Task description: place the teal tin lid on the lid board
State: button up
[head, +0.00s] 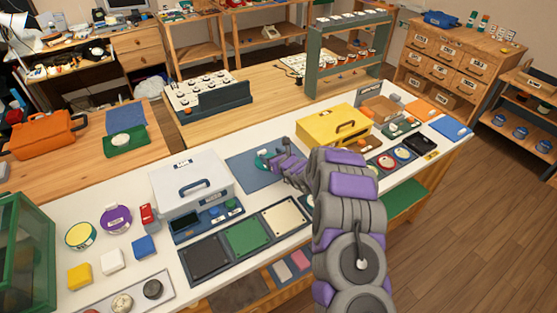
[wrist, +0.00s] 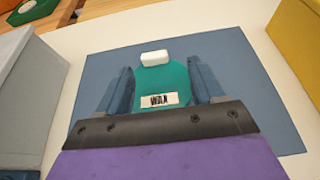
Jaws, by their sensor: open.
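The teal tin lid (wrist: 160,82) has a white knob and a small label. It lies on a blue-grey mat (wrist: 92,62) in the wrist view. In the head view the lid (head: 262,158) shows only as a teal patch at the tip of my arm. My gripper (wrist: 160,82) is open, with one blue finger on each side of the lid. I cannot tell whether the fingers touch it. No board in view is readably marked as the lid board; a tray with black, green and cream panels (head: 243,238) lies at the front edge.
A white case (head: 190,178) stands left of the mat and a yellow case (head: 330,128) stands right of it. A dark board with round red and white pieces (head: 393,160) lies farther right. Several tins and blocks sit at the left.

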jog(key=v, duration=0.5)
jog(key=shift+s+p, duration=0.15)
jog(key=shift+p, duration=0.25)
jog(key=shift+s+d+r, duration=0.15)
jog(key=shift+s+r, duration=0.05)
jog(key=shift+s, duration=0.35)
